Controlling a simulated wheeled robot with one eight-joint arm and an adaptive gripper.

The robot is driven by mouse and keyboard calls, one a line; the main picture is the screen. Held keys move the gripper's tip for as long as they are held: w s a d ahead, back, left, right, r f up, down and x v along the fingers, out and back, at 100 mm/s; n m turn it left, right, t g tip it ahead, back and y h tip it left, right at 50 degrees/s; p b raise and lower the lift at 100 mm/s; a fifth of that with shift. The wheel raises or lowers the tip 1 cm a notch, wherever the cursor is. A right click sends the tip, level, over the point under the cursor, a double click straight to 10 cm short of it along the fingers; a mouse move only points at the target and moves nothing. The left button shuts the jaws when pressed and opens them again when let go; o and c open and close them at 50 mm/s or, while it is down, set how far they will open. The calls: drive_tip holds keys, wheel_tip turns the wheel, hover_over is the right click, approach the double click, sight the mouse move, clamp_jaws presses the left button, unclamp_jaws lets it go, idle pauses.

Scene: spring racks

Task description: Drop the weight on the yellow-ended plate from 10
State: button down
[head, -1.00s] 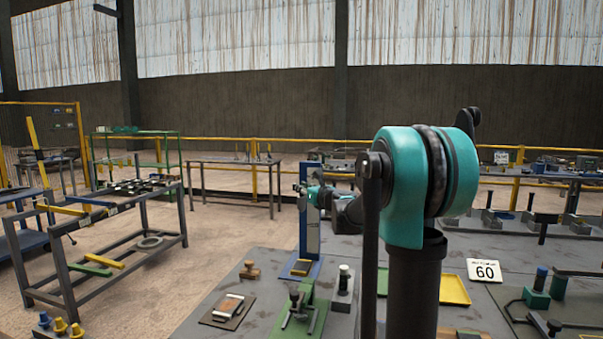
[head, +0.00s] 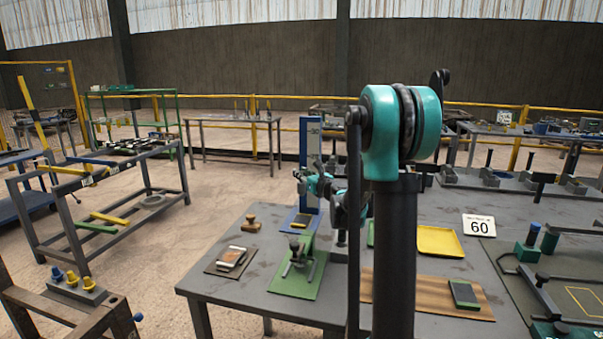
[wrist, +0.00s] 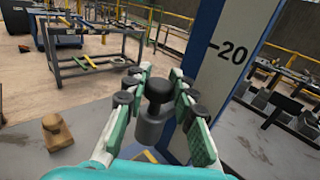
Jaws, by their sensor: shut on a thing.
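My gripper (wrist: 152,98) is shut on a weight (wrist: 150,130), a grey cylinder with a black round knob, held upright between green-padded fingers. The blue post (wrist: 225,65) with a white scale face stands just to the right, and its 20 mark is at about the weight's height in the picture. In the head view my gripper (head: 316,186) is beside the post (head: 313,150); the weight cannot be made out there. A small plate with yellow (head: 300,220) lies on the blue base at the post's foot. In the wrist view my gripper hides most of that base.
A yellow tray (head: 440,241) and a 60 sign (head: 479,226) are to the right. The grey table front is partly clear.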

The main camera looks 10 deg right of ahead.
drive_tip(key=c, duration=1.2)
unclamp_jaws()
drive_tip(key=v, duration=1.2)
drive_tip(key=shift+d+f, duration=0.1)
